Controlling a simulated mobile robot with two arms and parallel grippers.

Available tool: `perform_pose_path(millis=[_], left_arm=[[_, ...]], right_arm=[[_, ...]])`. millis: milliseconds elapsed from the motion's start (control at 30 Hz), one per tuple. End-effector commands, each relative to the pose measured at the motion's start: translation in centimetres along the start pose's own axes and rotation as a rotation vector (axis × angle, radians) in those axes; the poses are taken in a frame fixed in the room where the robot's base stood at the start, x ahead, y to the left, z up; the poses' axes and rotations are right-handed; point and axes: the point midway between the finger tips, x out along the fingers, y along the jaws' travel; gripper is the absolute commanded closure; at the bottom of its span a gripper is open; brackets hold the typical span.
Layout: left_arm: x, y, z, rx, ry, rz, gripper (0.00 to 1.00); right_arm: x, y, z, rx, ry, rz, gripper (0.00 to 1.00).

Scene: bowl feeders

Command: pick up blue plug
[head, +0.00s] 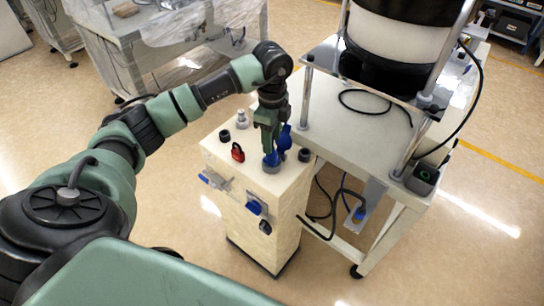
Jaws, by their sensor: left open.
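The blue plug (284,139) stands upright on the top of the cream cabinet (222,155), near its back right edge. A second blue piece (271,158) sits in a grey round socket just in front of it. My left gripper (271,148) points straight down from above. Its fingers are open right beside the blue plug and over the blue piece. They hide part of the plug, and I cannot tell whether they touch it. My right gripper is not in view.
A red padlock (237,152), a black knob (305,155) and a metal fitting (242,119) stand on the cabinet top. A white table (339,131) carrying a large bowl feeder is close on the right. Open floor lies in front.

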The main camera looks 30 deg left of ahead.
Motion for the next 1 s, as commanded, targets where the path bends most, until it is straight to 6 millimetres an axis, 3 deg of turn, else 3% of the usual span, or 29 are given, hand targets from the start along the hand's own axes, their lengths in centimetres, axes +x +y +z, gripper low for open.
perform_pose_path(millis=[333, 667, 800, 833, 1000], left_arm=[[4.7, -0.2, 0.2, 0.004, 0.003, 0.003, 0.57], [5.5, -0.3, 0.2, 0.004, 0.004, 0.000, 0.57], [5.5, -0.3, 0.2, 0.005, 0.004, 0.000, 0.96], [5.5, -0.3, 0.2, 0.005, 0.004, 0.000, 1.00], [5.4, -0.3, 0.1, 0.005, 0.004, -0.001, 1.00]], right_arm=[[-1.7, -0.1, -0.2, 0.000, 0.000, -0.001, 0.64], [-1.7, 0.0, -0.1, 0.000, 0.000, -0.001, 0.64], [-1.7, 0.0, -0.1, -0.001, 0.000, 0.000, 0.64], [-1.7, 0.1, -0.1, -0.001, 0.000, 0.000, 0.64], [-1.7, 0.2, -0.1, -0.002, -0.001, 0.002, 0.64]])
